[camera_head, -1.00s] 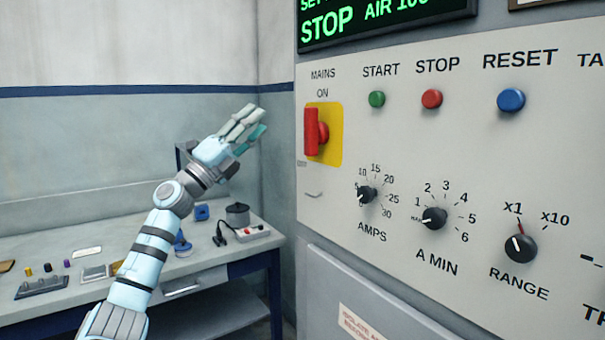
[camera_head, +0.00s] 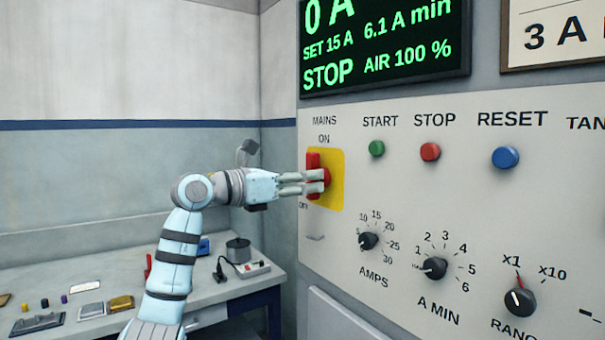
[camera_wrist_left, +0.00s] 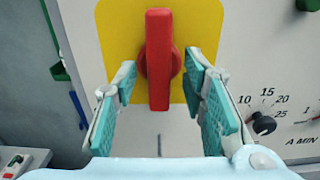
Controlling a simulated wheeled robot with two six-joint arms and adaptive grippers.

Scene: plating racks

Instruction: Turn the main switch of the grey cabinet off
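The main switch is a red handle (camera_head: 313,160) on a yellow plate (camera_head: 338,168), on the front of the grey cabinet (camera_head: 450,205) below the label MAINS. In the left wrist view the red handle (camera_wrist_left: 158,60) stands upright, towards ON. My left gripper (camera_head: 318,182) is at the switch, its fingers pointing at the panel. In the wrist view its teal-padded fingers are apart, one on each side of the handle's lower part, with a gap on both sides. In the head view the fingers hide part of the handle. My right gripper is not in view.
Green START (camera_head: 377,149), red STOP (camera_head: 430,152) and blue RESET (camera_head: 506,158) buttons sit right of the switch. The AMPS knob (camera_head: 368,241) is below. The display (camera_head: 385,45) reads STOP. A workbench (camera_head: 215,292) with small items stands at the left.

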